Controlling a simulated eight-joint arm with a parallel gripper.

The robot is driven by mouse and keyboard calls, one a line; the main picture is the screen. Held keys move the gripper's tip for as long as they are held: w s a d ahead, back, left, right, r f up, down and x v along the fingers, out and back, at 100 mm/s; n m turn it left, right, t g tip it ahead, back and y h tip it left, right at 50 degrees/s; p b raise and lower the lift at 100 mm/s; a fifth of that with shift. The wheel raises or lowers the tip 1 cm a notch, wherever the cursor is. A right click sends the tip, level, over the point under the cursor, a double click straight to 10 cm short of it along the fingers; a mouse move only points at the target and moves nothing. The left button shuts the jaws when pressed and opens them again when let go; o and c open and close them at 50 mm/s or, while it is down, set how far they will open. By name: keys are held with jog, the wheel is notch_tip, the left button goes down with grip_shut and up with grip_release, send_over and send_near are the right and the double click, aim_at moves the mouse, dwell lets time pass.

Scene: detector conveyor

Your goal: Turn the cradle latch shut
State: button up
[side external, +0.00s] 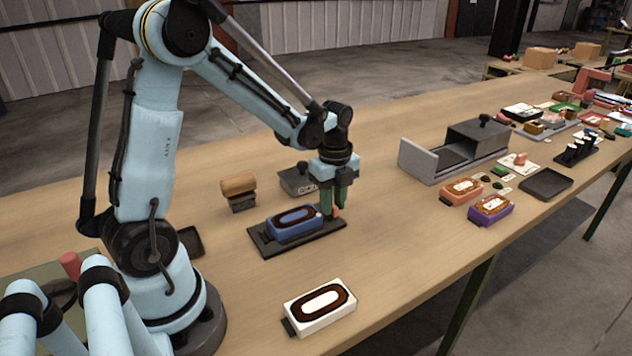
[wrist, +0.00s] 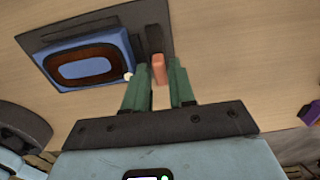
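The cradle (side external: 268,243) is a dark flat plate on the table, also seen in the wrist view (wrist: 95,22). A blue detector (side external: 277,230) with a dark oval ring lies on it; it also shows in the wrist view (wrist: 112,45). The latch (wrist: 159,70) has an orange end and a dark body, at the plate's edge beside the detector. My gripper (side external: 338,205) points down over the latch. In the wrist view its green fingers (wrist: 158,82) stand either side of the orange end, with little or no gap. I cannot tell whether they touch it.
A white detector (side external: 320,307) lies near the front. A brown-topped block (side external: 239,190) and a grey box (side external: 298,181) stand behind the cradle. Orange (side external: 461,190) and purple (side external: 491,209) detectors lie to the right, near a grey open fixture (side external: 420,162). The table between is clear.

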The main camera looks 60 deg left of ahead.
jog(key=shift+c, duration=0.3)
grip_shut()
jog(key=shift+n, duration=0.3)
jog(key=n, duration=0.3)
jog(key=shift+w+a+n, duration=0.1)
jog(key=shift+w+n, duration=0.2)
jog(key=shift+w, duration=0.05)
jog(key=n, duration=0.3)
jog(key=shift+w+a+n, duration=0.15)
jog(key=shift+w+n, duration=0.15)
jog(key=n, duration=0.5)
jog(key=shift+w+a, duration=0.25)
jog(key=shift+a, duration=0.1)
jog(key=n, duration=0.5)
jog(key=shift+w+a, duration=0.1)
jog(key=shift+a, duration=0.3)
